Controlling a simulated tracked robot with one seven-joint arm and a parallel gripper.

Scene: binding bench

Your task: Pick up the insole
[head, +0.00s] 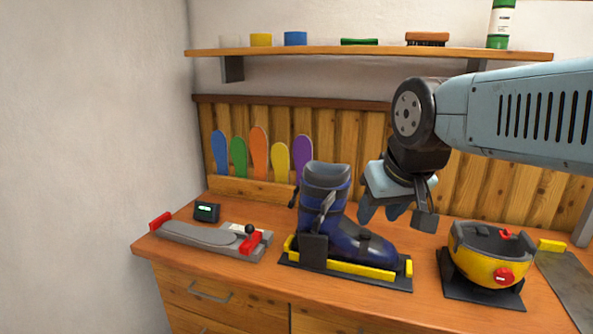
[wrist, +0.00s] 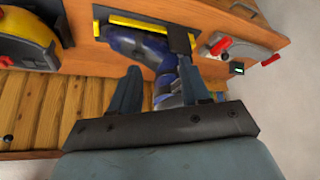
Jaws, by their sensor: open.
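Several upright insoles stand in a wooden rack against the back panel: a blue one (head: 220,152), a green one (head: 239,157), an orange one (head: 259,152), a yellow one (head: 280,160) and a purple one (head: 303,157). The purple one is partly behind the boot. My gripper (head: 396,214) is open and empty, pointing down above the boot's toe side, to the right of the insoles. In the wrist view its two fingers (wrist: 158,78) are apart with the boot beyond them.
A blue ski boot (head: 350,238) sits in a black and yellow holder (head: 345,267). A grey gauge with red ends (head: 195,238) and a small display (head: 207,211) lie left. A yellow machine (head: 488,255) stands right. A shelf (head: 370,51) spans above the insoles.

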